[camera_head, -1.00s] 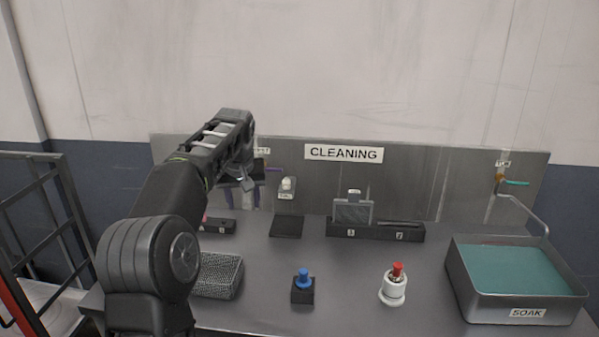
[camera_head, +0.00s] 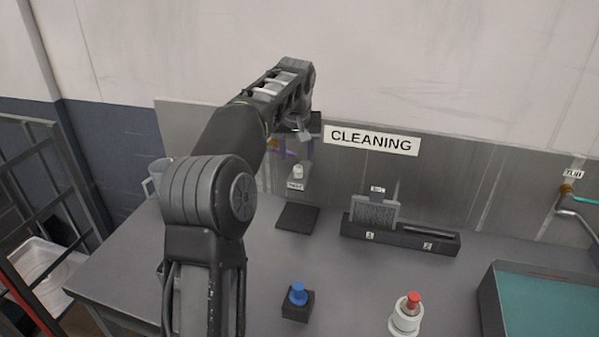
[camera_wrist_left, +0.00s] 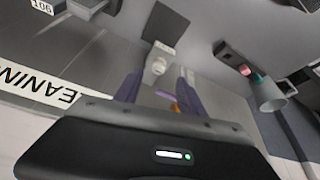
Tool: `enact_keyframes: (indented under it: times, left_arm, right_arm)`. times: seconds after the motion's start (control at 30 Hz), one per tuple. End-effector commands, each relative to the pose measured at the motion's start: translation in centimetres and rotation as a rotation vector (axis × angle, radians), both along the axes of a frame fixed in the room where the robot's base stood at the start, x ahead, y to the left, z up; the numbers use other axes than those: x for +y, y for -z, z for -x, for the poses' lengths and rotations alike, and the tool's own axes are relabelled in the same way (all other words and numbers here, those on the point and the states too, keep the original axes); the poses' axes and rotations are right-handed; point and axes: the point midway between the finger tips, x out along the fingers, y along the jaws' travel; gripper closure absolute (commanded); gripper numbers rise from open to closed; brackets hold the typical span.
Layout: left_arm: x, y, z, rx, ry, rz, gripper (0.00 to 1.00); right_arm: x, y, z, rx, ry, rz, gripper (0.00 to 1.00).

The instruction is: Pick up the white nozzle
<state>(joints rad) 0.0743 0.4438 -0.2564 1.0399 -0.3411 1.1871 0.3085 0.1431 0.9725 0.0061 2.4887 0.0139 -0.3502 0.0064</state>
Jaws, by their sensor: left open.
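The white nozzle (camera_head: 298,171), a small pale piece, stands on a small labelled grey holder against the back panel. It also shows in the left wrist view (camera_wrist_left: 158,67), lined up with the gap between my purple fingers. My left gripper (camera_head: 288,152) is open, with its fingers just above and slightly left of the nozzle in the head view. The fingers look apart from it; the exact distance is hard to tell. My right gripper is out of view.
A dark pad (camera_head: 297,218) lies below the holder. A black rack (camera_head: 400,236) stands to the right. A blue-topped block (camera_head: 297,304), a red-topped white piece (camera_head: 405,318) and a soak tub (camera_head: 488,297) are nearer. A cup (camera_head: 153,180) stands left.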

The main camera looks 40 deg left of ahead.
Motion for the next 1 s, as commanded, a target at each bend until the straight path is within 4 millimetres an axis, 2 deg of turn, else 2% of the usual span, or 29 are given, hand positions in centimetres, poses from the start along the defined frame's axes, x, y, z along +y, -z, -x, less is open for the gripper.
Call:
enact_keyframes:
  times: [0.2, 0.63, 0.8, 1.0]
  left_arm:
    - [0.4, 2.0, -0.7, 0.004, 0.000, 0.001, 0.53]
    - [0.7, 2.7, -1.0, 0.004, 0.000, 0.001, 0.53]
    - [1.2, 4.7, -2.0, 0.006, -0.001, 0.002, 0.53]
    - [1.7, 6.8, -2.6, 0.003, 0.000, 0.001, 0.53]
  right_arm:
    - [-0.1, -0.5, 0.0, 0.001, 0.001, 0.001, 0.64]
    - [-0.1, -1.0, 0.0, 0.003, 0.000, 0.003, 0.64]
    - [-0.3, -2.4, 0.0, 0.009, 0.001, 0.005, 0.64]
    - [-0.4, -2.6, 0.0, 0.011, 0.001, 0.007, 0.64]
